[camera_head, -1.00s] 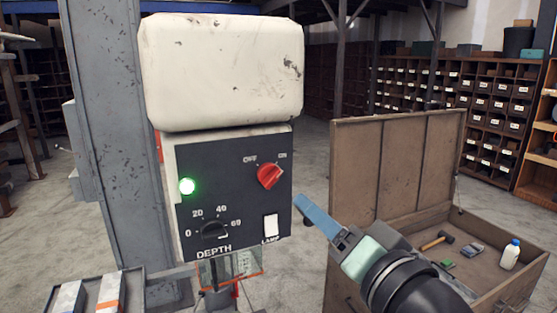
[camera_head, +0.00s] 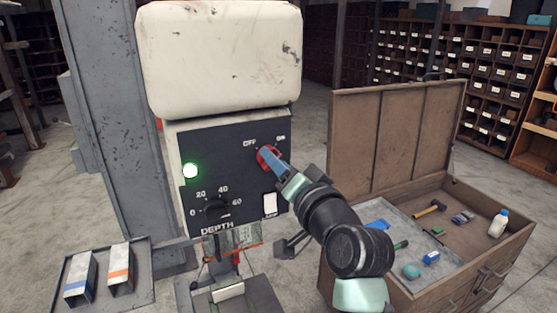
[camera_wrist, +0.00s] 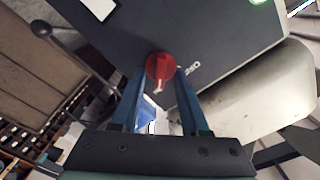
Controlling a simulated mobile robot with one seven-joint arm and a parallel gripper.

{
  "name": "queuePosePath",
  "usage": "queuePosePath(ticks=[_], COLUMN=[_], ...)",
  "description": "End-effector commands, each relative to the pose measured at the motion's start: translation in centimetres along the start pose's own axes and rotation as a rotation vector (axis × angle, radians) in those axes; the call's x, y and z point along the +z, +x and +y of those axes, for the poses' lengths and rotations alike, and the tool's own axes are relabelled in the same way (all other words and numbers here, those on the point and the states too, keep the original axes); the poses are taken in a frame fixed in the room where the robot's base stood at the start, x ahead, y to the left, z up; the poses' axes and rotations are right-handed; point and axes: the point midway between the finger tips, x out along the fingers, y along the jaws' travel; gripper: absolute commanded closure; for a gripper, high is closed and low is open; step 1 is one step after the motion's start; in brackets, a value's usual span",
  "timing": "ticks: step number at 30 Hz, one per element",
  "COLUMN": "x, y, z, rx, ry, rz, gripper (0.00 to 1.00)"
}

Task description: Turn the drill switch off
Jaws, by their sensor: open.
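The red drill switch (camera_head: 263,158) is a round knob on the dark front panel (camera_head: 240,183) of the drill, below the OFF and ON labels. In the wrist view the knob (camera_wrist: 160,66) shows between my fingertips, its white pointer mark towards the bottom and the OFF label to its right. My gripper (camera_head: 269,156) is open, with one blue finger on each side of the knob; it also shows in the wrist view (camera_wrist: 161,73). I cannot tell whether the fingers touch the knob. In the head view the fingers hide part of it. The green lamp (camera_head: 190,170) is lit.
A depth dial (camera_head: 216,208) and a white lamp switch (camera_head: 270,204) sit lower on the panel. A wooden chest (camera_head: 400,130) with an open lid and tools stands at right.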

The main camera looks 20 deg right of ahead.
Motion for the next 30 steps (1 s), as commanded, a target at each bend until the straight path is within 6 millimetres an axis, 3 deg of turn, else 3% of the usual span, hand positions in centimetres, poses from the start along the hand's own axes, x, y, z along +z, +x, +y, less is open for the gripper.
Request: queuePosePath(ticks=[5,12,30], x=[0.01,0.0,0.2], y=[-0.01,-0.04,-0.05], z=[-0.01,0.0,0.14], rx=[0.0,0.0,-0.002], ry=[0.0,0.0,-0.074], rz=[0.0,0.0,0.0], gripper=[0.59,1.0,1.0])
